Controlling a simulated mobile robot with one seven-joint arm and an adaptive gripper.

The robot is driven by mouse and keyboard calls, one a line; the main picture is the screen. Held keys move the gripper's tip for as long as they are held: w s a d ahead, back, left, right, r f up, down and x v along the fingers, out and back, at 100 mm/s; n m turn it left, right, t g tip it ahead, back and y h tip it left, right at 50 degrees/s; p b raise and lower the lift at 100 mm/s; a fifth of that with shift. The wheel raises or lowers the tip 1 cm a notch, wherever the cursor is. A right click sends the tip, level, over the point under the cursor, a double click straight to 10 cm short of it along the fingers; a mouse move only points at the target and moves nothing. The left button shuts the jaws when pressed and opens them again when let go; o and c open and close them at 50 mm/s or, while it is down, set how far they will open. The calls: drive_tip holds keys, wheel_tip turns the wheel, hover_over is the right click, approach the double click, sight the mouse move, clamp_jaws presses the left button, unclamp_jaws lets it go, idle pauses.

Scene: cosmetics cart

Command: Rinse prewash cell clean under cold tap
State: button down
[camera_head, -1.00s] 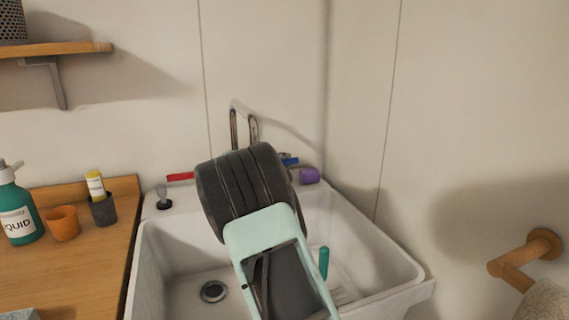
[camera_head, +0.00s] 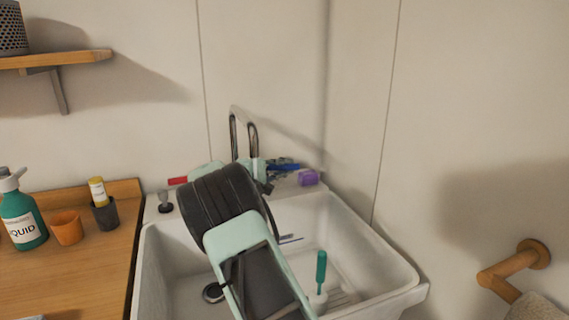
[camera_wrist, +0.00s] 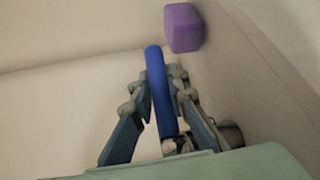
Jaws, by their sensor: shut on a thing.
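The sink (camera_head: 400,265) is a white basin with a chrome tap spout (camera_head: 243,130) behind it. My gripper (camera_head: 286,166) is at the back of the sink, right of the spout, partly hidden by my arm. In the wrist view my gripper (camera_wrist: 160,82) is shut on the blue tap handle (camera_wrist: 155,62), one finger on each side. A red handle (camera_head: 178,181) shows left of the spout. No running water can be made out. I cannot tell which part of the basin is the prewash cell; my arm hides much of it.
A purple block (camera_head: 308,178) sits on the back ledge close to my gripper, also in the wrist view (camera_wrist: 182,28). A teal-handled brush (camera_head: 321,268) stands in the basin. A counter (camera_head: 85,270) with a soap bottle (camera_head: 22,220) is left. A wooden wall bar (camera_head: 512,265) is right.

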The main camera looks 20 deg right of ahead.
drive_tip(key=c, duration=1.8)
unclamp_jaws()
drive_tip(key=shift+c, duration=0.2)
drive_tip(key=shift+a, duration=0.15)
drive_tip(key=v, duration=1.1)
drive_tip(key=shift+s+a+r, duration=0.1)
drive_tip(key=shift+s+a, duration=0.15)
drive_tip(key=shift+a, duration=0.05)
drive_tip(key=shift+c, duration=0.7)
